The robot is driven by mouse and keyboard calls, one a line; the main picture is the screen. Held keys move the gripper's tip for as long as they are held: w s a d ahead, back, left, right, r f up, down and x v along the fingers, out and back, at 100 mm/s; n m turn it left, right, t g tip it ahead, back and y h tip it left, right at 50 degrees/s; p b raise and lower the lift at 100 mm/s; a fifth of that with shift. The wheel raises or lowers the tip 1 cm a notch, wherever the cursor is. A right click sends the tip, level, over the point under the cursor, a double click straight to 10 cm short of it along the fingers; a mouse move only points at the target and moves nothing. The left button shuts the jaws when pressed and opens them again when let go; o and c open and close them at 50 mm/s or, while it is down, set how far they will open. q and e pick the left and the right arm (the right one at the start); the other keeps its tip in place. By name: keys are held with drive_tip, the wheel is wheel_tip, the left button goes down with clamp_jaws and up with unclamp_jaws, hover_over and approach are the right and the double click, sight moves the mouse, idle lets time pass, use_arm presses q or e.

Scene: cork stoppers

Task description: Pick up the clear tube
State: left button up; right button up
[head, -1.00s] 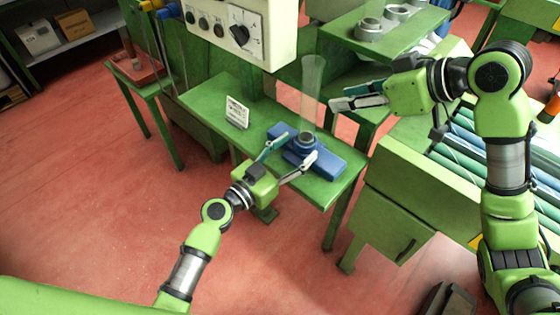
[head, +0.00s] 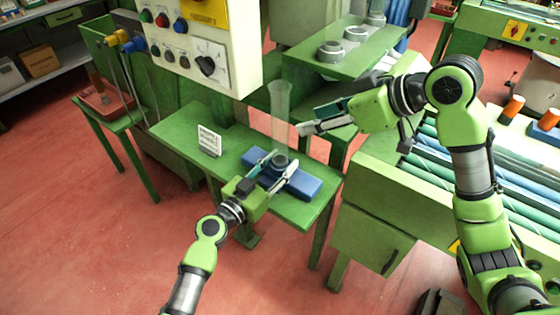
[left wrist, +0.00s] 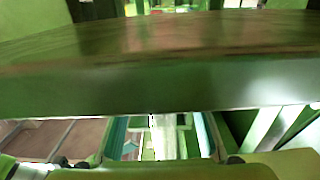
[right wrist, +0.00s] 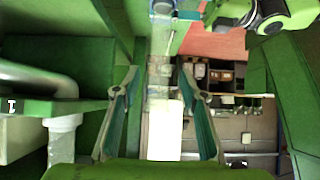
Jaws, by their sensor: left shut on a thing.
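The clear tube (head: 281,112) stands upright above the dark ring-shaped holder (head: 280,161) on the blue base (head: 305,185). In the right wrist view the tube (right wrist: 160,75) shows as a see-through column between the fingers. My left gripper (head: 282,163) is at the foot of the tube, its fingers on both sides of the holder and shut on it. The left wrist view is mostly filled by a green slab. My right gripper (head: 302,129) is open beside the tube's middle, pointing left, with its fingers apart in the right wrist view (right wrist: 160,105).
The green table (head: 172,130) carries a small white sign (head: 209,141) at its left. A control box (head: 205,60) hangs behind. A green shelf with several grey rings (head: 355,35) is behind my right arm. A green cabinet (head: 375,225) stands at right.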

wheel_tip(320, 180, down, 7)
drive_tip(key=w+a+m+t+h, duration=0.2)
drive_tip(key=t, duration=0.1)
drive_tip(key=m+t+h, duration=0.4)
drive_tip(key=m+t, duration=0.3)
drive_tip(key=t, duration=0.2)
approach(281, 136)
drive_tip(key=w, duration=0.6)
drive_tip(key=shift+w+a+f, duration=0.2)
drive_tip(key=shift+w, duration=0.1)
drive_tip(key=shift+w+a+r, duration=0.1)
drive_tip(key=shift+w+a, duration=0.1)
drive_tip(key=shift+w, duration=0.65)
drive_tip(key=shift+w+a+r, duration=0.1)
drive_tip(key=shift+w+a, duration=0.05)
drive_tip(key=shift+w, duration=0.7)
drive_tip(key=shift+w+a+r, duration=0.1)
drive_tip(key=shift+w+a, duration=0.1)
drive_tip(key=shift+w, duration=0.65)
drive_tip(key=c, duration=1.2)
